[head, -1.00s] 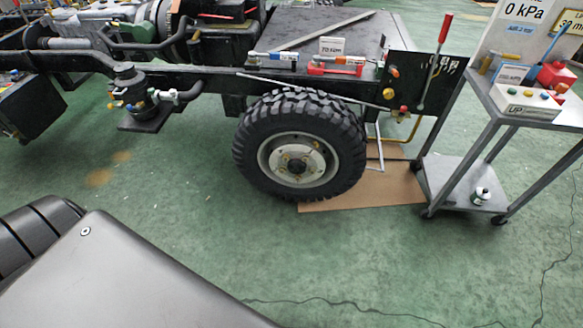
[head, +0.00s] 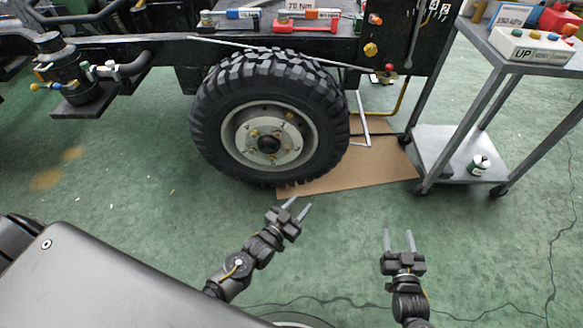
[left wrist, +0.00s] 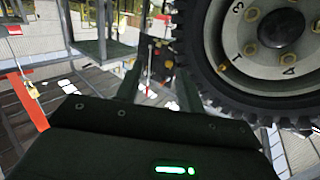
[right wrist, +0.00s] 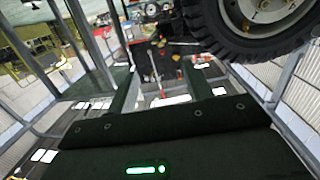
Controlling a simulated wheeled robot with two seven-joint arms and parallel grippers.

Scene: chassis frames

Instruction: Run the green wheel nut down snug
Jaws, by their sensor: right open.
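The wheel (head: 269,138) is a black knobby tire with a pale grey rim and a dark hub, mounted on the chassis. Several nuts sit around the hub; one yellowish nut (head: 254,134) shows at its left. In the left wrist view, gold-coloured nuts (left wrist: 250,50) sit beside painted numbers. I cannot make out which nut is green. My left gripper (head: 299,206) is open and empty, below the wheel in the picture and apart from it. My right gripper (head: 398,234) is open and empty, further right, in front of the cardboard.
A cardboard sheet (head: 365,176) lies under the wheel. A grey cart (head: 440,141) stands at the right, with a white UP button box (head: 530,47) on top. Blue (head: 243,14) and red-handled (head: 308,14) tools lie on the chassis. Green floor is open in front.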

